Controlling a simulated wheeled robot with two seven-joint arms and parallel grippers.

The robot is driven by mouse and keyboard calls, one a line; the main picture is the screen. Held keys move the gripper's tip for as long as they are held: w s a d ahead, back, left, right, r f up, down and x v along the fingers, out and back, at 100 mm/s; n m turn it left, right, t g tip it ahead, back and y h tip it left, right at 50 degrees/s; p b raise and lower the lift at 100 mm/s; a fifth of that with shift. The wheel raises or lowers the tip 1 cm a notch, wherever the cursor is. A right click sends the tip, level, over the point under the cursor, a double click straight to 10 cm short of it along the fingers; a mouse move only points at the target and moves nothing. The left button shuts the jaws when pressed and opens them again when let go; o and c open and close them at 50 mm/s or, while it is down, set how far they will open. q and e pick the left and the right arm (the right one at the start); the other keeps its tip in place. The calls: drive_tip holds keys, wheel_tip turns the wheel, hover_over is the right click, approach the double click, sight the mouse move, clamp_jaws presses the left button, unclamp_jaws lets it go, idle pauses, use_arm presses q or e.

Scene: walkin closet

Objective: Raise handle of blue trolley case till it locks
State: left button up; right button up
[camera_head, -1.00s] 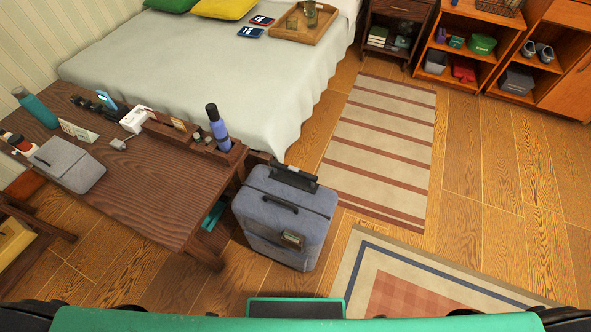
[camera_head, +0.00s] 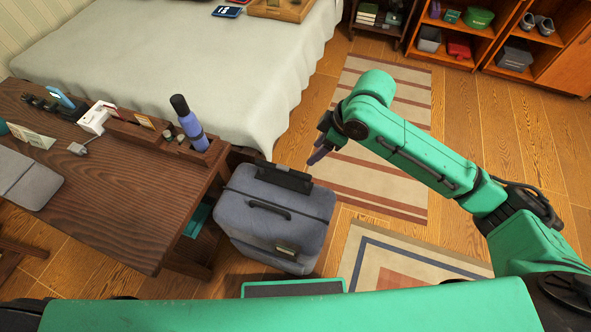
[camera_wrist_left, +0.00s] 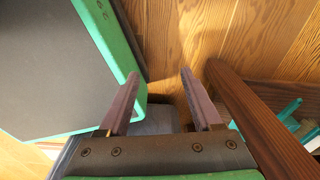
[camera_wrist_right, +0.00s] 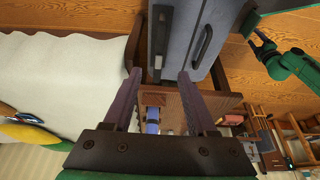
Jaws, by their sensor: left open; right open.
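The blue trolley case (camera_head: 268,222) stands upright on the floor beside the desk in the head view. Its black pull handle (camera_head: 284,178) sits low at the top rear edge, and a carry grip (camera_head: 269,208) lies in front of it. My right gripper (camera_head: 317,158) is just right of and behind the pull handle, apart from it. In the right wrist view the case (camera_wrist_right: 192,38) lies beyond the open, empty fingers (camera_wrist_right: 158,85). My left gripper is out of the head view; its open, empty fingers (camera_wrist_left: 160,85) show in the left wrist view.
The wooden desk (camera_head: 120,200) stands close at the case's left, with a bottle (camera_head: 187,122) in an organizer near its edge. The bed (camera_head: 220,80) is behind. Striped rug (camera_head: 365,190) and floor lie open to the right. Shelves (camera_head: 490,40) stand at the back right.

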sight(294, 172)
drive_tip(key=b+x, duration=0.2)
drive_tip(key=x, duration=1.1)
drive_tip(key=shift+a, duration=0.15)
drive_tip(key=shift+w+a+f, duration=0.15)
drive_tip(key=shift+a+f, duration=0.1)
drive_tip(key=shift+f, duration=0.3)
use_arm(q)
drive_tip(key=shift+w+f, duration=0.7)
drive_tip(key=shift+f, duration=0.35)
use_arm(e)
clamp_jaws()
use_arm(q)
drive_tip(key=shift+d, duration=0.1)
